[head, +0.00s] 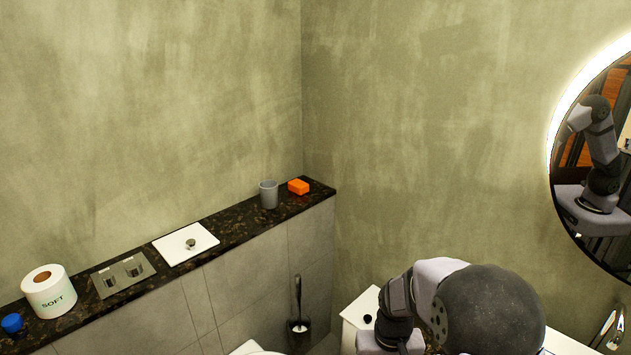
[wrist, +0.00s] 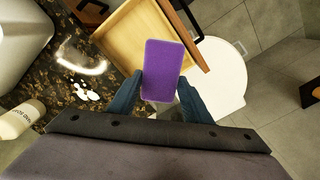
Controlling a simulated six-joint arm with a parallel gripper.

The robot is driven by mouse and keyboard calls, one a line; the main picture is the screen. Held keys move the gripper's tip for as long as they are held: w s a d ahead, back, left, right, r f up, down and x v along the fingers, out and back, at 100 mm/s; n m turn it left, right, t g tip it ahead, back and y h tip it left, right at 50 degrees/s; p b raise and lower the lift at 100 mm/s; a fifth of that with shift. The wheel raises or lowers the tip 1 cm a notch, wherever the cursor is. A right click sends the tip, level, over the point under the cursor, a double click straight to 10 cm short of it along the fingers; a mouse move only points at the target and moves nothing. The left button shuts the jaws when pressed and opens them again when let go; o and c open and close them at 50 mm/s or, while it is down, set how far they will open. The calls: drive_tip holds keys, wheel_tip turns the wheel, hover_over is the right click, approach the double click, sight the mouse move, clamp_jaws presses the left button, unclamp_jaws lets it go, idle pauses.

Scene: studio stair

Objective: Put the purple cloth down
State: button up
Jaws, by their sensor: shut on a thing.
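The purple cloth (wrist: 163,68) is a flat, stiff-looking rectangle in the wrist view. My gripper (wrist: 160,92) is shut on its near end, one finger on each side. The cloth stands out ahead of the fingertips and appears above an open wooden drawer (wrist: 128,42); the height of the gap cannot be told. In the head view my arm is at the lower right, and the gripper and cloth are not visible there.
A dark speckled countertop (wrist: 62,92) with a white basin (wrist: 20,35) and a white bottle (wrist: 18,120) lies left of the drawer. A white toilet lid (wrist: 222,75) is to the right. The head view shows a ledge with a paper roll (head: 49,291), grey cup (head: 268,195) and orange block (head: 298,187).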

drive_tip(key=shift+d+f+b, duration=0.15)
drive_tip(key=shift+f+b, duration=0.35)
drive_tip(key=shift+m, duration=0.3)
drive_tip(key=f+b, duration=0.1)
drive_tip(key=b, duration=0.1)
drive_tip(key=d+f+b, duration=0.1)
drive_tip(key=f, duration=0.1)
drive_tip(key=f+b, duration=0.1)
drive_tip(key=b, duration=0.1)
drive_tip(key=shift+w+d+f+b, duration=0.25)
drive_tip(key=shift+w+d+b, duration=0.05)
drive_tip(key=shift+w+d, duration=0.1)
drive_tip(key=shift+s+d+f+m+b, duration=0.1)
drive_tip(key=shift+d+f+m+b, duration=0.35)
drive_tip(key=shift+m+b, duration=1)
drive_tip(key=shift+d+f+m+b, duration=0.1)
drive_tip(key=shift+d+m+b, duration=0.6)
drive_tip(key=shift+m+b, duration=0.7)
drive_tip(key=shift+s+d+f+m+b, duration=0.1)
drive_tip(key=shift+d+f+m+b, duration=0.15)
drive_tip(key=shift+d+m+b, duration=0.75)
drive_tip(key=shift+a+m+b, duration=0.35)
drive_tip(key=shift+a+b, duration=0.05)
drive_tip(key=shift+b, duration=0.1)
wheel_tip(320, 180, down, 18)
drive_tip(key=shift+b, duration=0.65)
